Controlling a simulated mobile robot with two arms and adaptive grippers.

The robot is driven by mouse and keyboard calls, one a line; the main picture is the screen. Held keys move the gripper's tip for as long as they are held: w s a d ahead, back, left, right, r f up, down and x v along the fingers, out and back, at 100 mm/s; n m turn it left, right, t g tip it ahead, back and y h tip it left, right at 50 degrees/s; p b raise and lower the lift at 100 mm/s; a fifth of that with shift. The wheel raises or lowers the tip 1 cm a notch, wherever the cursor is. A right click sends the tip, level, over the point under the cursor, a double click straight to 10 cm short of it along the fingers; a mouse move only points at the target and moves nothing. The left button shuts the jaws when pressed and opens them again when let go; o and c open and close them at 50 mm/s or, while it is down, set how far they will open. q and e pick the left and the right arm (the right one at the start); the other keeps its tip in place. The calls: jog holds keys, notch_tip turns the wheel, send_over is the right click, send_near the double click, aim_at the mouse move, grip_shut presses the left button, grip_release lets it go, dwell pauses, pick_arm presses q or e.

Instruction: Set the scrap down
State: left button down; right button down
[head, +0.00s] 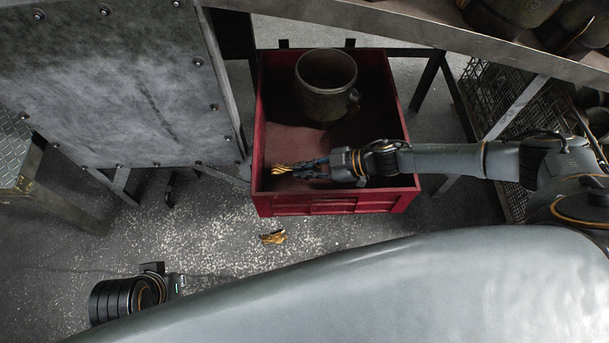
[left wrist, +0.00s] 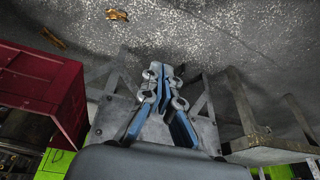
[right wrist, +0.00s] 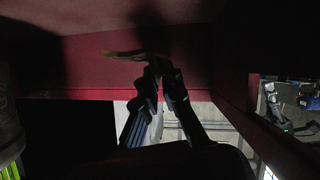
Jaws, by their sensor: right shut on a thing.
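My right gripper (head: 300,169) is inside the red bin (head: 335,206), near its front left corner. It is shut on a golden-brown piece of scrap (head: 280,169), which sticks out past the fingertips. In the right wrist view the scrap (right wrist: 122,54) lies across the fingertips (right wrist: 158,68), dark against the red wall. Whether it touches the bin floor I cannot tell. My left gripper (left wrist: 165,75) is shut and empty above the floor, in the left wrist view. In the head view only part of the left wrist shows at the lower left.
A dark metal pot (head: 325,88) stands in the back of the bin. A grey metal panel (head: 125,80) is to the left, a wire basket (head: 500,92) to the right.

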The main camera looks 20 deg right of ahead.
notch_tip(320, 180, down, 3)
jog(key=shift+r+b, duration=0.15)
jog(key=shift+b, duration=0.4)
pick_arm(q)
jog(key=shift+s+r, duration=0.2)
jog(key=shift+s, duration=0.05)
jog(key=shift+f+b, duration=0.3)
pick_arm(e)
jog(key=shift+f, duration=0.75)
jog(key=c, duration=1.5)
grip_release()
